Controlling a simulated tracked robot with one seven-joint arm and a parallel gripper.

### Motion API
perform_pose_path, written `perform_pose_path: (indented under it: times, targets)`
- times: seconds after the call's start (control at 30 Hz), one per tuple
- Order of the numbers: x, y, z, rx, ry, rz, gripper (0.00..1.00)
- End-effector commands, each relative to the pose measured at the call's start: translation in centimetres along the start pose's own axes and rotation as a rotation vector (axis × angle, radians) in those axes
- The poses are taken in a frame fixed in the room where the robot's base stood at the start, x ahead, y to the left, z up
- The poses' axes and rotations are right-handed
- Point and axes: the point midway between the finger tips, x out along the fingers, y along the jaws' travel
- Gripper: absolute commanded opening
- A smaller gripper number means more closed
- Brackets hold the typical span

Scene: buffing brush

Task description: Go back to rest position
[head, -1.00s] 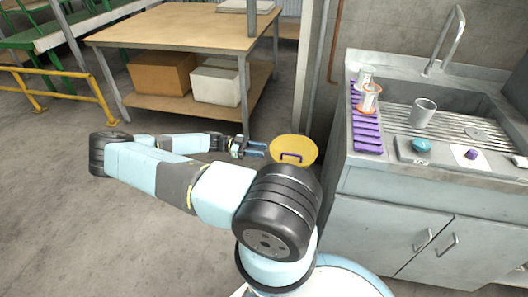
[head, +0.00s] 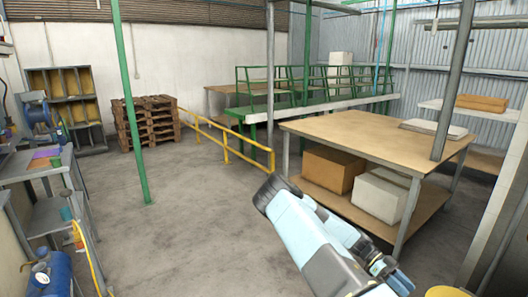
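My arm reaches from the bottom of the head view towards the lower right, folded in front of the wooden workbench (head: 375,135). My gripper (head: 402,284) is at the lower right, low in front of the bench. No object shows in it, but its fingers are small and partly cut up by the view, so I cannot tell how far apart they are. No brush is visible in this view.
A brown box (head: 333,169) and a white box (head: 381,194) stand on the bench's lower shelf. A yellow round lid (head: 447,291) is at the bottom edge. Yellow railing (head: 226,143), green post (head: 130,110) and pallets (head: 145,123) stand around open concrete floor.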

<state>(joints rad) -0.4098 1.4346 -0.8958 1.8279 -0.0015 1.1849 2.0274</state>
Motion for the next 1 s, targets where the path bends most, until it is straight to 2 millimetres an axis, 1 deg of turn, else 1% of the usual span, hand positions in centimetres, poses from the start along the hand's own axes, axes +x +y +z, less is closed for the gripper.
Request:
perform_pose_path:
  times: [0.27, 0.57, 0.77, 1.0]
  targets:
    - [-2.7, 2.7, -1.8, -0.23, -0.197, 0.002, 0.38]
    - [-5.8, 5.8, -4.4, -0.475, -0.394, -0.057, 0.38]
    - [-7.8, 7.9, -6.6, -0.632, -0.515, -0.129, 0.38]
    - [-10.1, 10.6, -9.7, -0.81, -0.644, -0.252, 0.38]
